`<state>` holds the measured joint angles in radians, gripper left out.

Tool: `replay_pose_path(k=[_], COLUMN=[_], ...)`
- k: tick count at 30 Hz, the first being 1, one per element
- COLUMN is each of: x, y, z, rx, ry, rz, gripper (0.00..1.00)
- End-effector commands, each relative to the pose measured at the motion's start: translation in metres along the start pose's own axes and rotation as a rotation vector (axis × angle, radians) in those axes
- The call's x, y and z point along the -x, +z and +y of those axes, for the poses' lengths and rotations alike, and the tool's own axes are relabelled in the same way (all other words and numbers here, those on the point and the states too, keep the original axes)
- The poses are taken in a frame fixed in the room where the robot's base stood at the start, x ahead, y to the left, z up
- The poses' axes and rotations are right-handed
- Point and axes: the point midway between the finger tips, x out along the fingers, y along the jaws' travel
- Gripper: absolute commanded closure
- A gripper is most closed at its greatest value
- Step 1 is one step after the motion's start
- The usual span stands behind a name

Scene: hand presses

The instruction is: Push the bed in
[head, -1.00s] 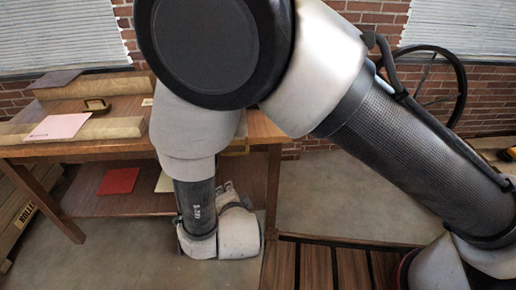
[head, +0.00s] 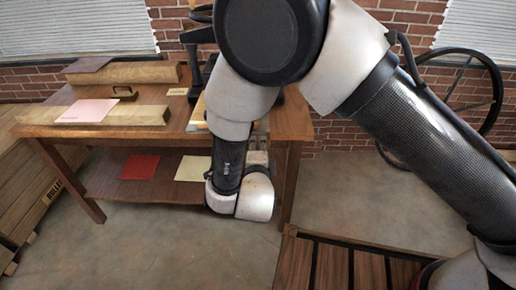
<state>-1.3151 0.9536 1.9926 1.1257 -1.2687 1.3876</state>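A dark hand press (head: 193,62) stands on the wooden table, mostly hidden behind my arm. A light, flat edge (head: 198,118) shows just left of my arm at the press's foot. It may be part of the bed, but how far out the bed is cannot be seen. My gripper (head: 258,155) is mostly hidden behind my wrist, low in front of the table's right part. Only small grey pieces of it show. I cannot see its fingers or whether it touches anything.
On the wooden table (head: 60,131) lie two long wooden blocks, a pink sheet (head: 88,110) and a small brass-handled tool (head: 124,93). The lower shelf holds a red sheet (head: 139,167) and a cream sheet (head: 192,168). A spoked wheel (head: 497,90) stands right.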

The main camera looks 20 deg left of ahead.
Motion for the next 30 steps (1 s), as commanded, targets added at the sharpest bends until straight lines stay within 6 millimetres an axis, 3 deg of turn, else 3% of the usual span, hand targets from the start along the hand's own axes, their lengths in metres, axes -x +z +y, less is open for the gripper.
replay_pose_path(k=[4,10,22,26,30], x=[0.000,0.000,-0.006,-0.022,-0.051], y=[0.000,0.000,-0.002,-0.005,-0.010], z=[0.000,0.000,-0.001,-0.005,-0.011], rx=[0.000,0.001,0.000,0.000,-0.002], ry=[0.000,0.001,0.000,0.000,-0.001], rz=[0.000,0.000,0.001,0.002,0.004], gripper=[0.68,1.00,1.00,1.00,1.00])
